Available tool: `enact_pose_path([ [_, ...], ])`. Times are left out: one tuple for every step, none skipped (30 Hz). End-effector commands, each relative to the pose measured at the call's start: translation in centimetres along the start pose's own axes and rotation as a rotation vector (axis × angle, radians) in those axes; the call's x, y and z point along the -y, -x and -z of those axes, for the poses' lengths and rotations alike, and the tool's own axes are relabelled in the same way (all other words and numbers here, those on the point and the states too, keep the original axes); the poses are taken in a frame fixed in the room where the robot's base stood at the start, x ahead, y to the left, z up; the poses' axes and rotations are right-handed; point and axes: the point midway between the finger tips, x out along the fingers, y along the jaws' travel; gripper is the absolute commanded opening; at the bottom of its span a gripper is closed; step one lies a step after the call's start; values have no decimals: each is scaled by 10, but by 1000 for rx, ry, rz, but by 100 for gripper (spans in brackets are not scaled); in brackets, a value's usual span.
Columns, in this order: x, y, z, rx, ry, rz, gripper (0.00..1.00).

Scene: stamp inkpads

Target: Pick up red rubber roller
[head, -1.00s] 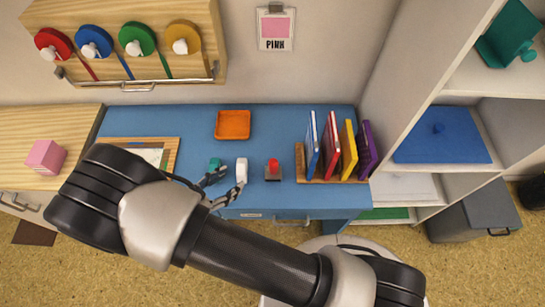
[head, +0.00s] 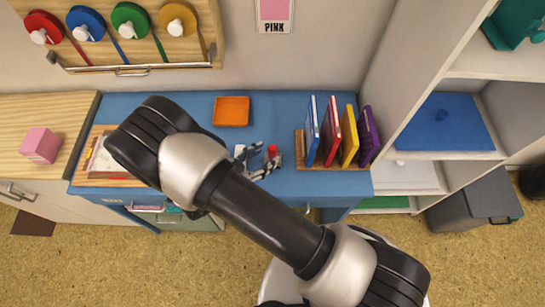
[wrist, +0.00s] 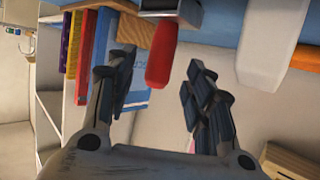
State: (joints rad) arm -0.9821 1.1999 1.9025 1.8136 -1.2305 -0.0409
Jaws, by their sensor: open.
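The red rubber roller (head: 272,150) stands on the blue desk, left of the upright books. In the wrist view its red cylinder (wrist: 161,56) shows between my two fingers, with a grey base (wrist: 172,8) behind it. My gripper (wrist: 160,72) is open, with one finger on either side of the red part and a visible gap to each. In the head view my gripper (head: 269,154) is at the roller and partly covers its base. I cannot tell whether a finger touches it.
A white block (wrist: 270,45) stands close beside the roller. The book rack (head: 335,165) is on the right and an orange tray (head: 231,111) lies behind. My arm hides the desk's middle left. A pink cube (head: 41,145) sits on the left wooden counter.

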Motion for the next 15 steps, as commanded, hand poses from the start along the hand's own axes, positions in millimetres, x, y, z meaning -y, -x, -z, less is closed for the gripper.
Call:
enact_pose_path([
  [-2, -9, -1, 0, -1, -6, 48],
  [-2, -14, -1, 0, -1, -6, 48],
  [-2, -21, -1, 0, -2, -7, 48],
  [-2, -26, -1, 1, -2, -6, 48],
  [-1, -30, -1, 1, -2, -6, 48],
  [-1, -35, 0, 1, -2, -6, 48],
  [-1, -38, 0, 1, -2, -4, 48],
  [-1, -40, 0, 1, -2, -4, 48],
  [-1, -43, 0, 1, -2, -4, 48],
  [-1, -44, 0, 1, -1, -3, 48],
  [-1, -45, 1, 1, -1, -2, 48],
  [0, -46, 1, 1, -1, -2, 48],
  [0, -45, 1, 1, -1, -1, 48],
  [0, -45, 1, 1, -1, -1, 48],
  [0, -45, 1, 1, -1, -1, 48],
])
